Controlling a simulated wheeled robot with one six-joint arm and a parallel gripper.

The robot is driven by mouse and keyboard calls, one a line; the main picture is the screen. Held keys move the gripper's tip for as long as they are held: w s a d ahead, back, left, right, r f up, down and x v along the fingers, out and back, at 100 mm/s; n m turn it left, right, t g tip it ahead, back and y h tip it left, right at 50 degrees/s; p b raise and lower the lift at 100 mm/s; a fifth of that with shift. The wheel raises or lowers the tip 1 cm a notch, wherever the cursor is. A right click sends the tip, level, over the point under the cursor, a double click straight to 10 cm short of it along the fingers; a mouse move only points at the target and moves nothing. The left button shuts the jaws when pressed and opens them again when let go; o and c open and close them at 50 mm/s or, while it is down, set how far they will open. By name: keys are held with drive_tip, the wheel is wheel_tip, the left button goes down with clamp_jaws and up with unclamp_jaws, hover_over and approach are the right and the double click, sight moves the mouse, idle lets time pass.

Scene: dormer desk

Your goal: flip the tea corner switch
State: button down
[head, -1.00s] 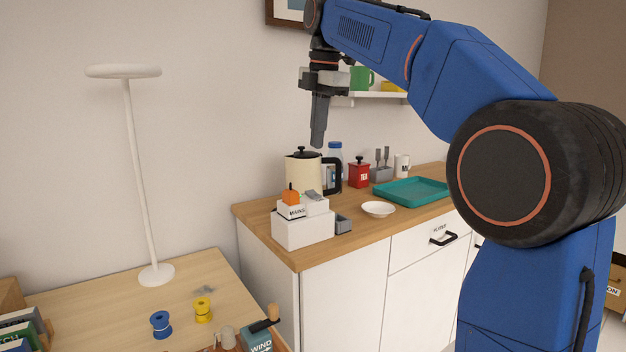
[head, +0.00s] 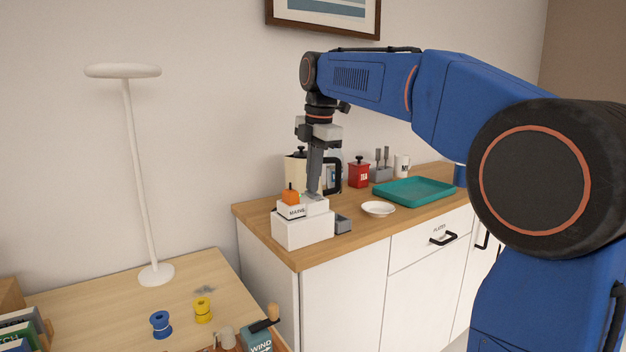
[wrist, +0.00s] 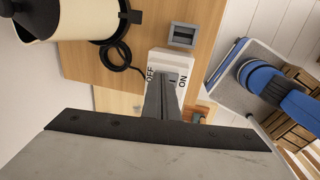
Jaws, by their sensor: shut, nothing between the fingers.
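The tea corner switch is a white stepped box (head: 303,231) at the counter's front left corner, with a part labelled MAINS and an orange piece (head: 290,195) on it. In the wrist view the white switch top (wrist: 168,58) shows OFF on the left and ON on the right. My gripper (head: 314,191) is shut and empty, pointing down at the right part of the switch top. In the wrist view my shut fingers (wrist: 172,80) lie between the two words and cover most of the lever. I cannot tell whether they touch it or which way it leans.
A cream kettle (head: 294,172) stands close behind the switch; its black cord (wrist: 118,58) curls beside it. A small grey box (head: 343,226), white dish (head: 378,209), teal tray (head: 414,187) and red tin (head: 359,176) are to the right.

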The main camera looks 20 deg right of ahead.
drive_tip(key=shift+w+f, duration=0.15)
drive_tip(key=shift+f, duration=0.3)
drive_tip(key=shift+s+f, duration=0.1)
drive_tip(key=shift+s, duration=0.1)
drive_tip(key=shift+s+d, duration=0.15)
drive_tip(key=shift+s, duration=0.4)
drive_tip(key=shift+r, duration=0.4)
wheel_tip(320, 180, up, 14)
drive_tip(key=s, duration=0.2)
drive_tip(key=shift+d, duration=0.3)
